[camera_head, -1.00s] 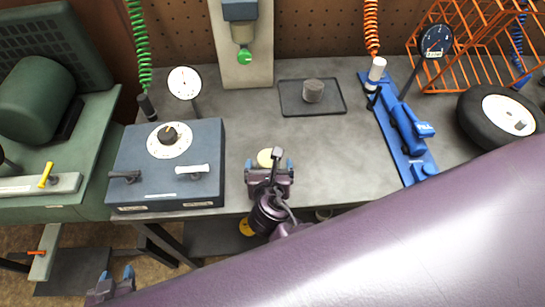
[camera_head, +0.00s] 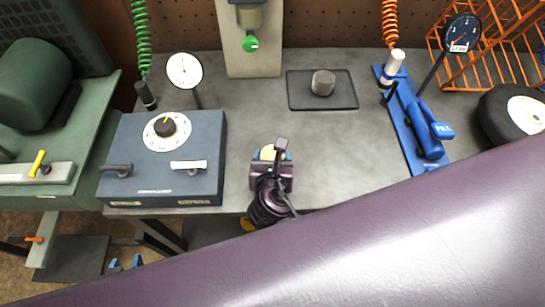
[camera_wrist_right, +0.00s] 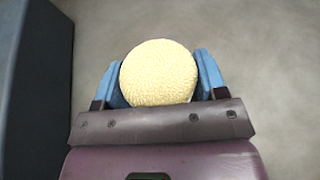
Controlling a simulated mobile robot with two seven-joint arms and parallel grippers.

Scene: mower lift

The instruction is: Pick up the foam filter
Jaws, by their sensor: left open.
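The foam filter, a pale yellow round piece with a rough surface, is on the workbench near its front edge in the head view (camera_head: 267,154). In the right wrist view it sits between the blue fingers of my right gripper (camera_wrist_right: 160,72). My right gripper (camera_head: 272,156) is around it, one finger on each side. Whether the fingers press on it cannot be told. My left gripper (camera_head: 126,264) is low at the bottom left, below the bench front, open and empty; only its blue fingertips show.
A blue-grey box with a dial (camera_head: 205,140) stands left of my right gripper. A dark tray (camera_head: 345,98) with a grey cylinder (camera_head: 323,82) lies behind it. A blue tool (camera_head: 405,135) and a wheel (camera_head: 497,110) are to the right. The bench between is clear.

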